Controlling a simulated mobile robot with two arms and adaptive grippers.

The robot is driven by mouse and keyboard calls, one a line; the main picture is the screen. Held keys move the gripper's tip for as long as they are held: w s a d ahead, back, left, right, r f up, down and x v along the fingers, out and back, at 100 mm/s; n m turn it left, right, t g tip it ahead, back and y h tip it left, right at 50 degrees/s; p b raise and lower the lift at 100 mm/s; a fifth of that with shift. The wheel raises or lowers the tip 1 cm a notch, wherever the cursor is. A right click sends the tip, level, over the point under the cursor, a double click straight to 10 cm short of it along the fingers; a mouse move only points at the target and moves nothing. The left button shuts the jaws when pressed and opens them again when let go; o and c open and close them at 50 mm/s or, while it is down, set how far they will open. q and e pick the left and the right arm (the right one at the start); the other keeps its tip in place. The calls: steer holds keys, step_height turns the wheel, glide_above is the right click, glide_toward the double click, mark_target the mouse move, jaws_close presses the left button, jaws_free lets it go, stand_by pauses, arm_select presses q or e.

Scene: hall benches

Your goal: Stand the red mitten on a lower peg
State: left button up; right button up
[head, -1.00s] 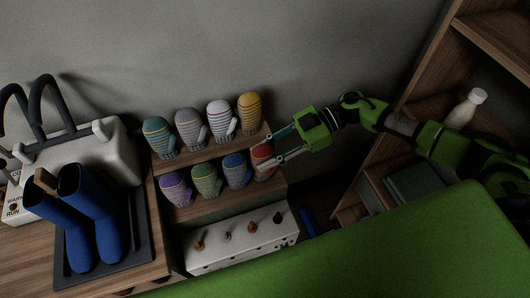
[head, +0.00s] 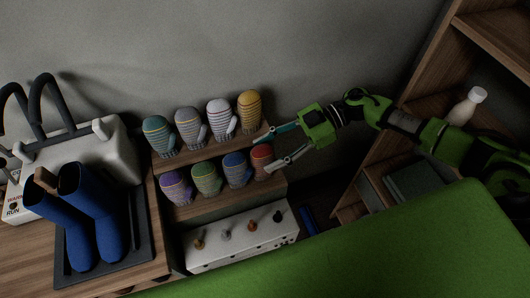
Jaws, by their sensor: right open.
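The red mitten (head: 261,160) stands upright at the right end of the lower row on the stepped wooden rack, beside a blue mitten (head: 236,169). My right gripper (head: 262,154) is open, its fingers pointing left at the red mitten, one finger above and one below it in the picture. I cannot tell whether the fingers touch it. The white peg box (head: 212,258) in front of the rack has several short pegs along its top, and they show bare. My left gripper is out of view.
A green mitten (head: 206,178) and a purple mitten (head: 176,188) share the lower row. Several more mittens fill the upper row. Blue boots (head: 100,215) stand in a dark tray (head: 145,250) at left. A wooden shelf with a white bottle (head: 466,107) is at right.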

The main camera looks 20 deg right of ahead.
steer(key=v, duration=1)
step_height(320, 180, up, 9)
steer(key=p, duration=0.7)
steer(key=shift+f, duration=0.15)
